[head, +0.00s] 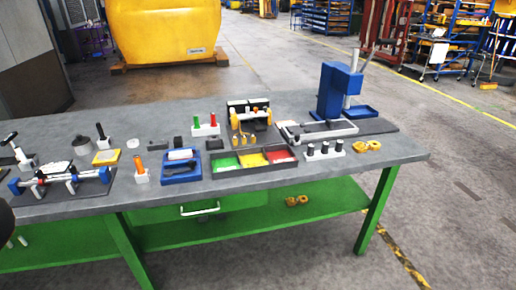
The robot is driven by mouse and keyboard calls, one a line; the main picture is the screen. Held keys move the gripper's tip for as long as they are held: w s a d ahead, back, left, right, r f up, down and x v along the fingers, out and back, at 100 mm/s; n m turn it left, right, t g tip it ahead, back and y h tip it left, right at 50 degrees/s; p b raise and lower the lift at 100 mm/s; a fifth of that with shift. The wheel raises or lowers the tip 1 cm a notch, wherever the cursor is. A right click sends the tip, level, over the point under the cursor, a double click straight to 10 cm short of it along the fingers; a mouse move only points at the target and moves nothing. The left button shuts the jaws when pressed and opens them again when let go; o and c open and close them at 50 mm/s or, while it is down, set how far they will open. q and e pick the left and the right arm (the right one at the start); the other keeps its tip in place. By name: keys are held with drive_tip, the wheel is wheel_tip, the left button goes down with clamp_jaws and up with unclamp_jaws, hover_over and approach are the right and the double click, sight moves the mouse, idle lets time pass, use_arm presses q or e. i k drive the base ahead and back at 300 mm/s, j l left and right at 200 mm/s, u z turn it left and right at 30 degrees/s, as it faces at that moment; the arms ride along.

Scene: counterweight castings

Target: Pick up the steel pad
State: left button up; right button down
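Neither of my grippers shows in the head view. I cannot single out the steel pad for certain. Small dark blocks lie on the grey workbench (235,184): one (214,143) behind the three-colour tray, and a flat one (157,145) left of it. A grey round piece (82,147) and a pale disc (133,142) lie further left. A yellow square holder (106,157) with a grey centre is near them. All these are too small to tell their material.
A blue press (335,90) stands at the bench's right. A tray with green, yellow and red compartments (254,161), a blue tray (181,173), a block with dark pegs (325,151) and yellow rings (367,146) line the front. A green shelf (250,217) is below. Floor is open at right.

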sight(182, 154)
drive_tip(key=i+j+z, duration=0.15)
drive_tip(key=z, duration=0.3)
drive_tip(key=i+j+z, duration=0.2)
drive_tip(key=z, duration=0.25)
drive_tip(key=i+j+z, duration=0.15)
drive_tip(key=j+z, duration=0.15)
drive_tip(key=z, duration=0.15)
drive_tip(key=j+z, duration=0.3)
drive_tip(key=z, duration=0.2)
drive_tip(key=j+z, duration=0.35)
drive_tip(key=j, duration=1.4)
drive_tip(key=k, duration=0.65)
